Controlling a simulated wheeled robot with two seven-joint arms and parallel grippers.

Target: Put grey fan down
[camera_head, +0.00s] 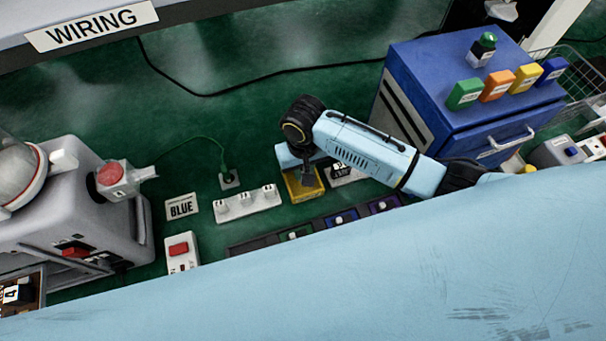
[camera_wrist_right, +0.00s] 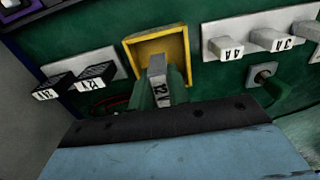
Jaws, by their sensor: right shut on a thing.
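My right gripper (camera_wrist_right: 158,88) is shut on a small grey block (camera_wrist_right: 157,68) with a white label that shows upside down in the wrist view. It is the only grey held piece I see, and I cannot tell from its shape that it is a fan. The block's far end is in front of a yellow square recess (camera_wrist_right: 136,51); I cannot tell whether it touches it. In the head view my right gripper (camera_head: 307,174) is over the yellow recess (camera_head: 292,189), and its fingertips are partly hidden by my wrist. My left gripper is not in view.
White labelled plugs (camera_wrist_right: 222,47) stand right of the recess, and black labelled plugs (camera_wrist_right: 92,80) left of it, in the wrist view. A blue cabinet (camera_head: 460,85) with coloured blocks stands at the back right. A grey machine (camera_head: 70,220) is at the left. Green surface lies between.

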